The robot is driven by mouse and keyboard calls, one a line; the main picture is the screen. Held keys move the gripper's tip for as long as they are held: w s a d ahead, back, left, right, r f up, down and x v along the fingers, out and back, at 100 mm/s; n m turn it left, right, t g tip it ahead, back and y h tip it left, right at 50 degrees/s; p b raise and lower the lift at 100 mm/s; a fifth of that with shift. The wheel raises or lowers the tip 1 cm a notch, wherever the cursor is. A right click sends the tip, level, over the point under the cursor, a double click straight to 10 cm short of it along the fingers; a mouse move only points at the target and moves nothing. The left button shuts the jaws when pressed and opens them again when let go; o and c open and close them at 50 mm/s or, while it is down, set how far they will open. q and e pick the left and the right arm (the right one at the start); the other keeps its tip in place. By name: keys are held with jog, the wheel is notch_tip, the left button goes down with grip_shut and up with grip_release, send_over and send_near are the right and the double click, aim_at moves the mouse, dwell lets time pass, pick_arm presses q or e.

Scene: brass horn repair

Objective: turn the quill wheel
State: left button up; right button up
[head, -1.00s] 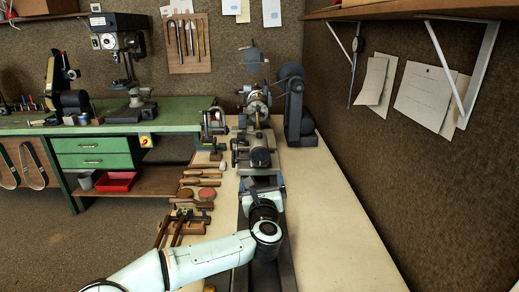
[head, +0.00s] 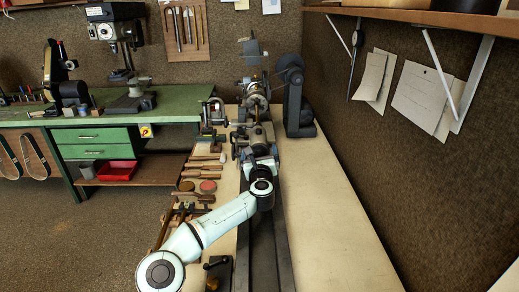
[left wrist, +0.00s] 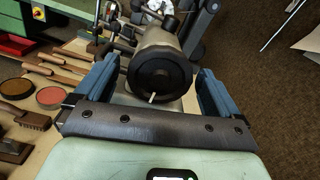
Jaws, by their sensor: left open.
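The quill wheel (left wrist: 160,82) is a round black handwheel with a small pale handle on its face, at the back end of the grey tailstock (left wrist: 157,38). In the head view the tailstock (head: 258,134) sits on the lathe bed, and my gripper and wrist hide the wheel. My left gripper (head: 261,153) is open behind the tailstock. In the left wrist view its two blue fingers (left wrist: 156,68) stand left and right of the wheel, with a visible gap on each side. My right gripper is not in view.
The dark lathe bed (head: 262,245) runs along the pale bench (head: 325,225). Mallets and brushes (head: 205,170) and round tins (head: 208,187) lie left of it. A dark grinder-like machine (head: 296,100) stands beyond at right. The bench right of the bed is clear.

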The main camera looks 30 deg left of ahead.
pick_arm(q)
jog(key=shift+w+a, duration=0.1)
jog(key=shift+w, duration=0.15)
jog(key=c, duration=1)
jog(key=shift+m, duration=0.3)
